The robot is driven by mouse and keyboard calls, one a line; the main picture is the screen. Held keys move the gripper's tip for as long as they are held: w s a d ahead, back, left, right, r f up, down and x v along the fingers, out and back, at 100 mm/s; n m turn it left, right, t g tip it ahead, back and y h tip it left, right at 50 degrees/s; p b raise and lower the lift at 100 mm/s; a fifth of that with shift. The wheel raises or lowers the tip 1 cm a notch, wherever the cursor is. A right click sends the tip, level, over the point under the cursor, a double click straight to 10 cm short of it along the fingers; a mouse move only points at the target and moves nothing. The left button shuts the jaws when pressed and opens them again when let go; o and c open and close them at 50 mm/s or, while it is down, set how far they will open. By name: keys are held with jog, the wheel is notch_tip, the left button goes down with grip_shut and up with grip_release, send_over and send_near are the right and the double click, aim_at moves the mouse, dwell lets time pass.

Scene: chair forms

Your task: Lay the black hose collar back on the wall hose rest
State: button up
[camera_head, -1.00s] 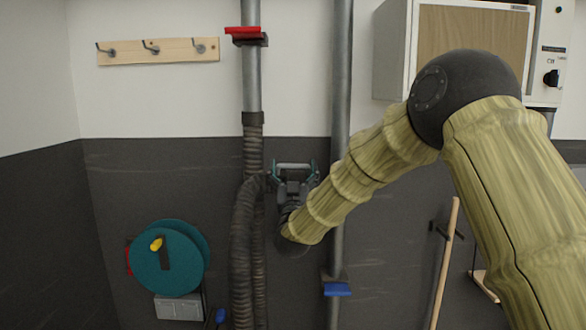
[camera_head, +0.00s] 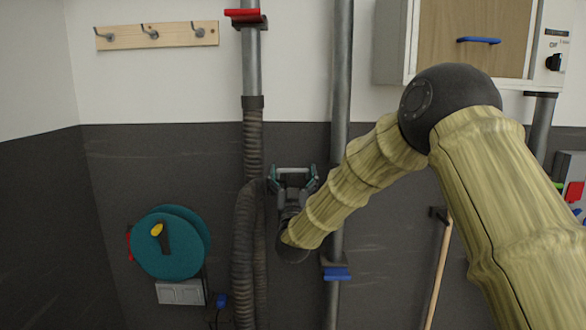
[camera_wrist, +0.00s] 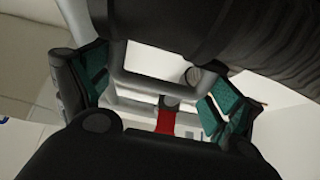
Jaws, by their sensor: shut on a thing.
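My gripper (camera_head: 293,172) is in front of the dark lower wall, between two grey pipes, with its jaws spread around something. A black ribbed hose (camera_head: 243,230) loops up beside the gripper's left side. In the wrist view, the hose (camera_wrist: 265,35) crosses the top right, close to the teal finger pads of my gripper (camera_wrist: 155,85).
The left pipe has a red lever (camera_head: 245,14); the right pipe has a blue one (camera_head: 337,273). A teal reel (camera_head: 170,250) and grey box (camera_head: 181,292) are low at left. A hook rail (camera_head: 160,37) is above; a cabinet (camera_head: 395,45) and leaning pole (camera_head: 438,275) are right.

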notch_tip(320, 180, down, 2)
jog(key=shift+f+b, duration=0.2)
jog(key=shift+b, duration=0.15)
jog(key=shift+f+b, duration=1.35)
jog(key=shift+f, duration=0.05)
jog(key=o, duration=1.4)
jog(key=shift+c, duration=0.2)
jog(key=v, duration=1.2)
